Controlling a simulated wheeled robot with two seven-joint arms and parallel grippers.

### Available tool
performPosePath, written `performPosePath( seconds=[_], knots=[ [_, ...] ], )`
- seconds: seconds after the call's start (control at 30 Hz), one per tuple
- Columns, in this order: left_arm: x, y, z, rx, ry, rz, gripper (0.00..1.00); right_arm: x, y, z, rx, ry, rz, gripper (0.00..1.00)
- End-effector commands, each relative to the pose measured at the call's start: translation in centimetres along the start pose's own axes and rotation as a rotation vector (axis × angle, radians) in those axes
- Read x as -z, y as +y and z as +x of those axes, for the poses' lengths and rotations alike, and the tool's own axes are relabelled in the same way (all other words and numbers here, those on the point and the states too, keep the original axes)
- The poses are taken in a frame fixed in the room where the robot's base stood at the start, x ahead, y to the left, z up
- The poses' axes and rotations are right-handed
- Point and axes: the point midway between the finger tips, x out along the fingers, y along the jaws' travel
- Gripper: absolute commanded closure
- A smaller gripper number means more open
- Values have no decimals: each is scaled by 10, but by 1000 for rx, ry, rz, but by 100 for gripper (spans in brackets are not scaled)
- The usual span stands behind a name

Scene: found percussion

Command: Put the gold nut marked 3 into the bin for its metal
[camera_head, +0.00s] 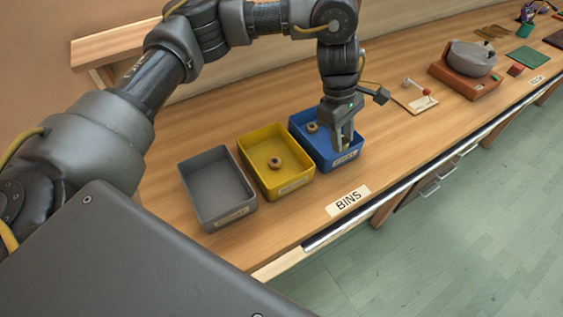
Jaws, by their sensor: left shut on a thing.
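My left gripper (344,143) points down over the front right part of the blue bin (297,118). It is shut on a small gold-coloured thing, probably a nut, mostly hidden by the fingers; no number can be read on it. I cannot tell whether the fingertips are above or below the bin's rim. One brass-coloured nut (312,127) lies in the blue bin. A brownish nut (275,163) lies in the yellow bin (258,156). The grey bin (216,180) looks empty. Each bin has a label on its front that is too small to read. My right gripper is not in view.
The three bins stand in a row on the wooden bench (290,215), behind a "BINS" sign (347,200). A metal rail edges the bench.

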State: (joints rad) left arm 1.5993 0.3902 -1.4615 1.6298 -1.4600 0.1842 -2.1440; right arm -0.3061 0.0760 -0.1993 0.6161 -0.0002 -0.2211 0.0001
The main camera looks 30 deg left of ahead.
Motion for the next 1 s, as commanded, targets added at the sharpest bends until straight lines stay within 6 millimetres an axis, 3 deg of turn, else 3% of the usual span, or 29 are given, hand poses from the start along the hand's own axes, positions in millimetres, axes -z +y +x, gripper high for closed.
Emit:
performPosePath(
  seconds=[0.33,0.43,0.63,1.0],
  knots=[
    [61,-65,15,7,-2,-4,94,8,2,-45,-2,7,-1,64],
    [77,-78,35,9,-3,-3,94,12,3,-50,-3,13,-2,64],
    [98,-93,59,4,-2,0,94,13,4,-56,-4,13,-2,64],
    [110,-102,72,5,-1,0,94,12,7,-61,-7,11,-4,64]
  ],
)
